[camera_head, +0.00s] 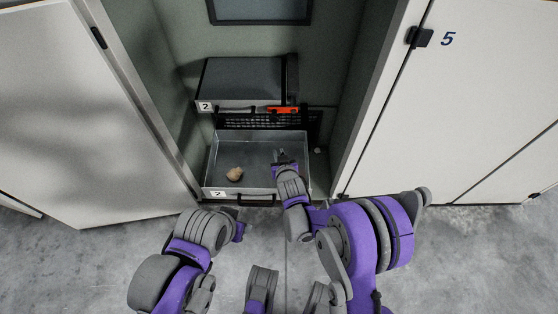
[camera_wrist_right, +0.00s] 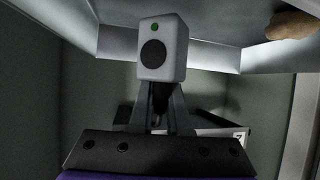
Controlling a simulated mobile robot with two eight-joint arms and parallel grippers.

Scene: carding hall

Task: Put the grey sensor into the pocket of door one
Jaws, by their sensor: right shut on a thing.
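The grey sensor (camera_wrist_right: 163,47) is a pale grey box with a green dot and a dark round spot on its face. My right gripper (camera_wrist_right: 160,98) is shut on it, and the sensor sits at the fingertips in the right wrist view. In the head view my right gripper (camera_head: 284,157) is over the right part of an open drawer; the sensor is too small to make out there. My left gripper (camera_head: 238,231) is low in front of the cabinet, its fingers not clear. No door marked one and no pocket can be made out.
The open drawer (camera_head: 212,160), labelled 2, holds a tan lump (camera_head: 235,174). Behind it stands a grey box (camera_head: 240,78), also labelled 2, with an orange and black tool (camera_head: 290,85) at its right. An open white door (camera_head: 70,110) is left; a closed door marked 5 (camera_head: 470,90) is right.

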